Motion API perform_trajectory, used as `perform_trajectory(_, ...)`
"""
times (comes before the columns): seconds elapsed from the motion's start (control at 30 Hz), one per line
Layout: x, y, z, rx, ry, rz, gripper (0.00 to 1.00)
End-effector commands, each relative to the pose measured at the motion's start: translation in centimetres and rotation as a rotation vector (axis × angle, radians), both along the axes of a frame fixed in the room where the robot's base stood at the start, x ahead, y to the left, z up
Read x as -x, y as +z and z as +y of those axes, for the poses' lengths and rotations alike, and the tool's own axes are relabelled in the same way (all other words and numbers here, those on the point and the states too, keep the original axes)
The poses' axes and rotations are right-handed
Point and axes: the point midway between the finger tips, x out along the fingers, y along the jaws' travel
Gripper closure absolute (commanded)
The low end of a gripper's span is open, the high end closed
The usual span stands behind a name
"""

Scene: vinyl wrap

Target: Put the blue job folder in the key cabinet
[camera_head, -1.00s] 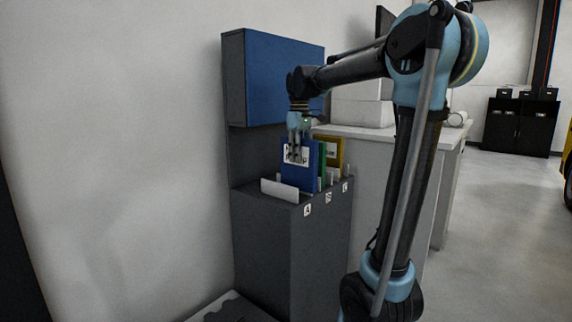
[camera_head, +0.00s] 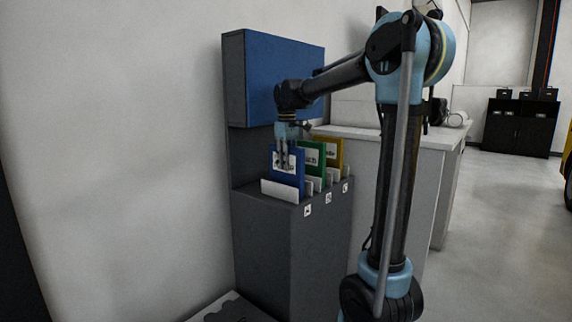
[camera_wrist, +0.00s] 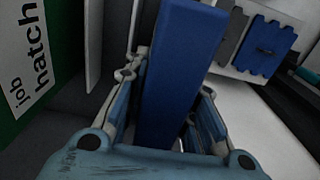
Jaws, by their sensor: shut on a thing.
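The blue job folder (camera_head: 290,179) has a white label and stands nearly upright at the left end of a grey floor-standing rack (camera_head: 290,240). Its lower edge is hidden behind a white divider (camera_head: 279,191). My gripper (camera_head: 284,158) is above the rack, shut on the folder's upper part. In the wrist view the blue folder (camera_wrist: 180,60) runs between the two fingers of my gripper (camera_wrist: 172,100). A box with a blue front (camera_head: 285,80), perhaps the key cabinet, hangs on the wall above the rack; its front looks closed.
A green folder (camera_head: 313,152) and a yellow folder (camera_head: 334,149) stand to the right in the rack. The green folder's label also shows in the wrist view (camera_wrist: 30,60). A white counter (camera_head: 400,137) stands behind my arm. Open floor lies at the right.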

Motion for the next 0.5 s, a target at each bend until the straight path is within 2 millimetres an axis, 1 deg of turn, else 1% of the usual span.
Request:
perform_trajectory(0.13, -0.01, -0.20, -0.01, 0.000, 0.000, 0.000, 1.00)
perform_trajectory(0.17, -0.01, -0.18, -0.01, 0.000, 0.000, 0.000, 0.69)
perform_trajectory(0.2, -0.01, -0.17, -0.01, 0.000, 0.000, 0.000, 0.60)
perform_trajectory(0.23, -0.01, -0.17, -0.01, 0.000, 0.000, 0.000, 0.55)
perform_trajectory(0.5, 0.00, -0.16, -0.01, 0.000, 0.000, 0.000, 0.55)
